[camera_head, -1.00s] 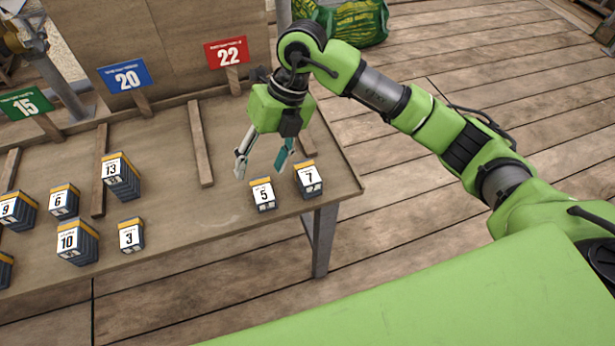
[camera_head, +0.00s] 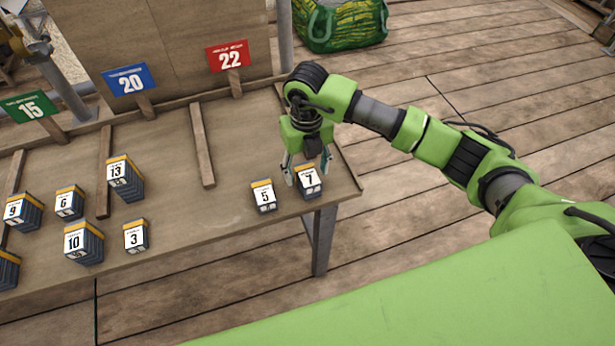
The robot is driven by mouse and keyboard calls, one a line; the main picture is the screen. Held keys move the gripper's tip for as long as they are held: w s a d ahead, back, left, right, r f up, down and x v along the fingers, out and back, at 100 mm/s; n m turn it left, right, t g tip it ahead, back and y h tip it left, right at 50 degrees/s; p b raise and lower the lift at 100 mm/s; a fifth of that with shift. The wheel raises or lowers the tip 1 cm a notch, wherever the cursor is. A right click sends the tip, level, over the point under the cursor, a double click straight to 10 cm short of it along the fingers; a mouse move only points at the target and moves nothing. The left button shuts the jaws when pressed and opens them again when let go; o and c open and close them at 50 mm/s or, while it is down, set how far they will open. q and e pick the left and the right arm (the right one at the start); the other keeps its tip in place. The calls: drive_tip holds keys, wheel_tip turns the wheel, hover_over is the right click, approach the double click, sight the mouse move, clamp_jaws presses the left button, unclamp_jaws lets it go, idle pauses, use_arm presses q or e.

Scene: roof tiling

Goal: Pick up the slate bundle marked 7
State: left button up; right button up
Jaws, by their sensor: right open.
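The slate bundle marked 7 (camera_head: 309,182) stands near the right end of the wooden table, with a white label and an orange-yellow band on top. My right gripper (camera_head: 307,172) is open and points down at this bundle. Its fingers are at the bundle's upper part, one on the left and one towards the right. I cannot tell whether they touch it. The bundle marked 5 (camera_head: 264,197) stands just left of it, with a small gap. My left gripper is not in view.
Bundles marked 3 (camera_head: 135,237), 10 (camera_head: 83,243), 13 (camera_head: 124,179), 6 (camera_head: 69,204) and 9 (camera_head: 21,212) stand to the left on the table (camera_head: 200,250). Signs 15 (camera_head: 29,107), 20 (camera_head: 127,80) and 22 (camera_head: 228,57) stand behind, with wooden dividers.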

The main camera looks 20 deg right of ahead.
sight(307, 174)
drive_tip(key=shift+s+f+p, duration=0.1)
drive_tip(key=shift+f+p, duration=0.35)
drive_tip(key=shift+f, duration=1.45)
drive_tip(key=c, duration=1.4)
drive_tip(key=shift+c, duration=0.2)
drive_tip(key=shift+r, duration=0.15)
